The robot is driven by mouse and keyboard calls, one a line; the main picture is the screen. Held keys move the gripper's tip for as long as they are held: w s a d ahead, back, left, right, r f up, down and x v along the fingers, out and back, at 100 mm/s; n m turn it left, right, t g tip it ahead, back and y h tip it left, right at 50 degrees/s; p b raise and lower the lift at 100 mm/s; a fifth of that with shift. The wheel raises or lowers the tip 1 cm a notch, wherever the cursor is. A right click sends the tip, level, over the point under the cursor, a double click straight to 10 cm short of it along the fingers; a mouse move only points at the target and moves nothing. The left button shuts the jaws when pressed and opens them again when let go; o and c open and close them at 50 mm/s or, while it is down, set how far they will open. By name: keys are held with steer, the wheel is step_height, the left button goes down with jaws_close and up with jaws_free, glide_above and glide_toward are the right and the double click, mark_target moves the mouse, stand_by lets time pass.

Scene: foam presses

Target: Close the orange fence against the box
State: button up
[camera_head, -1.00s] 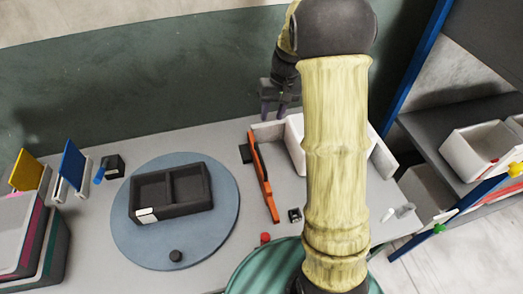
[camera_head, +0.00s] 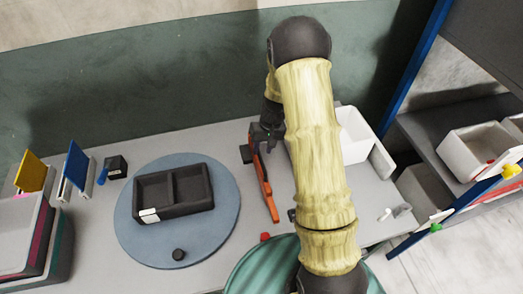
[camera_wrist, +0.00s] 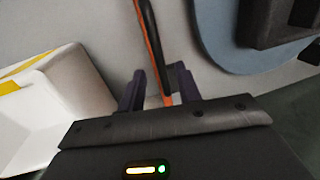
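The orange fence (camera_head: 265,187) is a thin upright orange and black bar on the grey table, and it also shows in the wrist view (camera_wrist: 150,40). The white box (camera_head: 354,135) stands to its right, partly hidden by my arm; in the wrist view the box (camera_wrist: 70,95) is at left. A clear gap shows between fence and box. My gripper (camera_head: 267,143) is low at the far end of the fence. In the wrist view my gripper (camera_wrist: 159,75) is open, its dark fingers apart on either side of the fence. I cannot tell whether either finger touches it.
A blue round disc (camera_head: 225,225) bearing a black two-part tray (camera_head: 160,211) lies left of the fence. A small red piece (camera_head: 265,237) sits near the fence's near end. Blue and yellow panels stand at far left. A shelf with bins is at right.

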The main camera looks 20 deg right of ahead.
steer(key=shift+a+f, duration=0.15)
steer(key=shift+f, duration=0.55)
steer(key=shift+a+f, duration=0.1)
steer(key=shift+f, duration=0.55)
jaws_close()
